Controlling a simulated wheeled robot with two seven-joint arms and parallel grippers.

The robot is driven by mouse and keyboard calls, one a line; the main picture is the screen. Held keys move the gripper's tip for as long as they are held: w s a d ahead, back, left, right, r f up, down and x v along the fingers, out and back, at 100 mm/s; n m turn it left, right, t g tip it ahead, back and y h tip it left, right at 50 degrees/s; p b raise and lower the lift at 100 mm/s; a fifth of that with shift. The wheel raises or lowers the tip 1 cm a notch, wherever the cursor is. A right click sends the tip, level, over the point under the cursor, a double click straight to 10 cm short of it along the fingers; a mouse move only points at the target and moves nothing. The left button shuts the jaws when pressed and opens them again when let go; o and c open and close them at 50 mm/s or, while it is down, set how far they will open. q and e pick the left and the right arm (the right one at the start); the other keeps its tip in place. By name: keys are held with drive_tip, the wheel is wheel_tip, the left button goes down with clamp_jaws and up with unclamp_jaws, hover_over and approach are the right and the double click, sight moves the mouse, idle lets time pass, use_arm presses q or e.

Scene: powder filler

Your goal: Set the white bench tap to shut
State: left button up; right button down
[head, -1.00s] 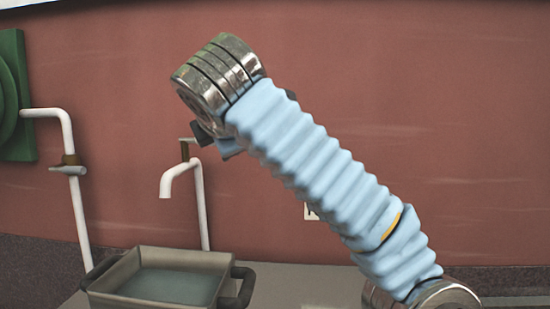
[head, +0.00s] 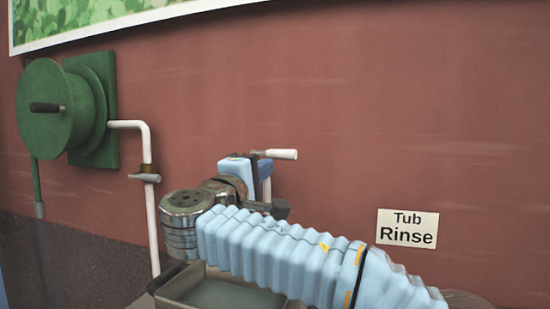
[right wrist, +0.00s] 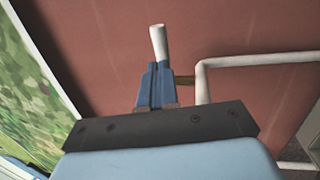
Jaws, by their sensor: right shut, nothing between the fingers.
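The white bench tap shows only in part in the head view. Its white lever (head: 282,154) points right along the wall, and a short piece of its white pipe (head: 267,190) shows below; my right arm hides the rest. My right gripper (head: 265,169) is at the lever's left end, shut with nothing held. In the right wrist view the closed blue fingers (right wrist: 156,88) have the white lever (right wrist: 158,42) just past their tips. A brown stem (right wrist: 185,80) joins the bent white pipe (right wrist: 255,60) beside them. I cannot tell whether the fingers touch the lever. My left gripper is out of view.
A green hose reel (head: 58,108) is on the wall at left. Its white pipe (head: 152,225) carries another valve (head: 146,177). A tub (head: 185,285) stands below my right arm. A "Tub Rinse" sign (head: 407,228) is on the wall at right.

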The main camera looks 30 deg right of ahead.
sight(280, 156)
drive_tip(key=x, duration=0.5)
drive_tip(key=shift+p, duration=0.4)
